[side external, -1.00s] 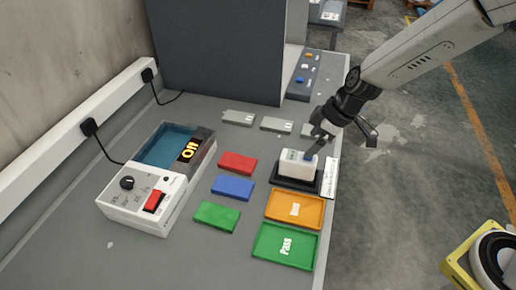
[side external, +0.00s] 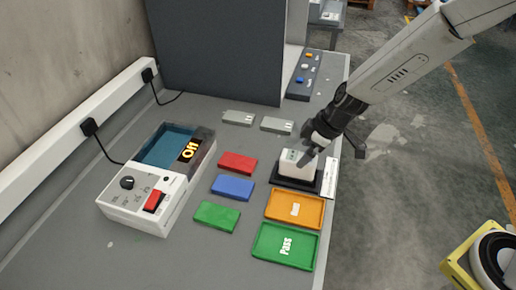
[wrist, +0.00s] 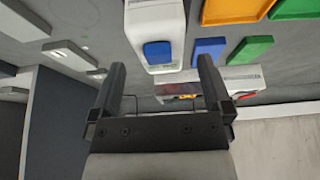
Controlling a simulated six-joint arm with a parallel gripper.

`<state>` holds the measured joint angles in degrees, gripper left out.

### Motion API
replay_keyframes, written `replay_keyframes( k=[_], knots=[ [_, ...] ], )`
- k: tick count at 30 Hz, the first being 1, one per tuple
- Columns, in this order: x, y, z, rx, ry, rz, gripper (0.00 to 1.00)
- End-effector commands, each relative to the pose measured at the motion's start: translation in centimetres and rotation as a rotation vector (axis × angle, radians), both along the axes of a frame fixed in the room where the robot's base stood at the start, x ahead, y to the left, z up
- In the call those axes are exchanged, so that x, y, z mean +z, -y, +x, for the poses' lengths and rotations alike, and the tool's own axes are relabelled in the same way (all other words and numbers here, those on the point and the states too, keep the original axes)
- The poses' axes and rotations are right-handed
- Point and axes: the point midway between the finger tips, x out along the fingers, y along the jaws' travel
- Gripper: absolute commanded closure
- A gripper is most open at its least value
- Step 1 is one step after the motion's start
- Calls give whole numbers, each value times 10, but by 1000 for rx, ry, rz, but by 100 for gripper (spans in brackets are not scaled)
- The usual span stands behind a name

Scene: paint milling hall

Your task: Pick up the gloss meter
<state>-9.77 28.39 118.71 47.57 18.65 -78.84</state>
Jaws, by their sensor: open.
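The gloss meter (side external: 293,165) is a white box standing on a black base (side external: 296,185) near the table's right edge. In the wrist view the gloss meter (wrist: 154,22) shows a blue button at the end nearest my gripper. My gripper (side external: 332,153) is open and empty, tilted in from the upper right. One finger overlaps the meter's right end in the side view, hiding part of it. In the wrist view the blue-button end lies just ahead of and between my gripper's fingertips (wrist: 161,64). I cannot tell whether they touch it.
An orange tray (side external: 280,207) and a green Pass tray (side external: 268,256) stand in front of the meter. Red (side external: 238,163), blue (side external: 233,188) and green (side external: 217,215) blocks lie to its left. A white control box (side external: 130,205) is farther left. Grey plates (side external: 277,125) lie behind.

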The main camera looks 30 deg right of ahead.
Motion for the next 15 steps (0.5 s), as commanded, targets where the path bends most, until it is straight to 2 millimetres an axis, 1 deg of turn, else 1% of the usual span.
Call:
replay_keyframes(
  k=[3, 9, 15],
  knots=[
    [-13, -3, 2, -1, -2, 0, 0],
    [-28, -9, 7, 0, -1, 0, 0],
    [-35, -11, 10, 1, 1, -1, 0]
  ],
)
